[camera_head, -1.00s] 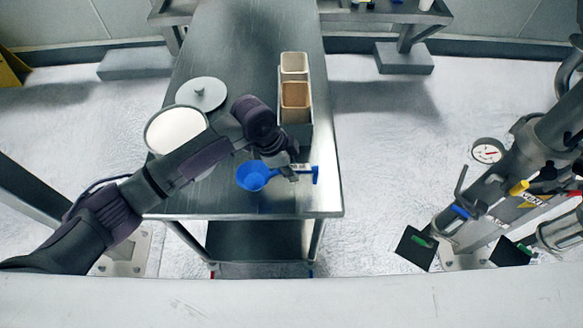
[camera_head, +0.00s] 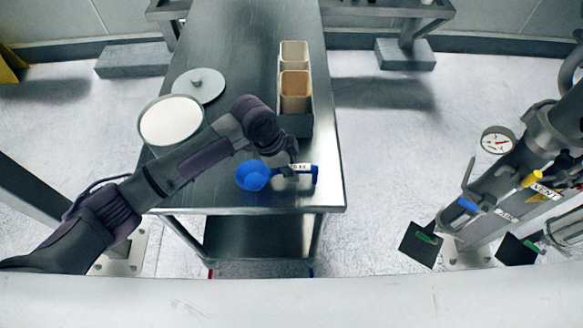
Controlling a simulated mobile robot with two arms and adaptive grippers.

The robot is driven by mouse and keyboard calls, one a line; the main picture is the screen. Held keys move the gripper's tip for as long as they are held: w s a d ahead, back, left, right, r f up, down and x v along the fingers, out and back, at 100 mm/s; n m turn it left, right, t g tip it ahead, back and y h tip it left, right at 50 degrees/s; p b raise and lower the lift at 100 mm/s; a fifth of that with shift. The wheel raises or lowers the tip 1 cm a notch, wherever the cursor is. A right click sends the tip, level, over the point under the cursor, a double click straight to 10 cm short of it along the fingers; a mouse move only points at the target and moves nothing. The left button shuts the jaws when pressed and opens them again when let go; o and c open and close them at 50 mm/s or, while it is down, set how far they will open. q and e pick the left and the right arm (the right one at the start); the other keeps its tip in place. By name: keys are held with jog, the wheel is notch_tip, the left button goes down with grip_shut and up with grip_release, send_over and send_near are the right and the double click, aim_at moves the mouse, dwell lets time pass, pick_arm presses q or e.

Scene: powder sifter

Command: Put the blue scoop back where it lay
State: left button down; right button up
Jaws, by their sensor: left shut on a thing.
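The blue scoop (camera_head: 252,176) is near the front right of the steel table (camera_head: 240,205). Its round bowl is at the left and its handle runs right to a blue end piece near the table's right edge. My left gripper (camera_head: 289,171) is shut on the scoop's handle, with the arm reaching in from the left. The scoop is at or just above the tabletop; I cannot tell whether it touches. My right gripper is not in view.
A round container with white contents (camera_head: 171,120) stands at the table's left, with a grey lid (camera_head: 199,86) behind it. A holder with two bins, one tan (camera_head: 295,88), stands behind my gripper. Pipework with a gauge (camera_head: 497,140) is at the right, beyond open floor.

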pick_arm(q)
jog(key=shift+f, duration=0.5)
jog(key=c, duration=1)
grip_release()
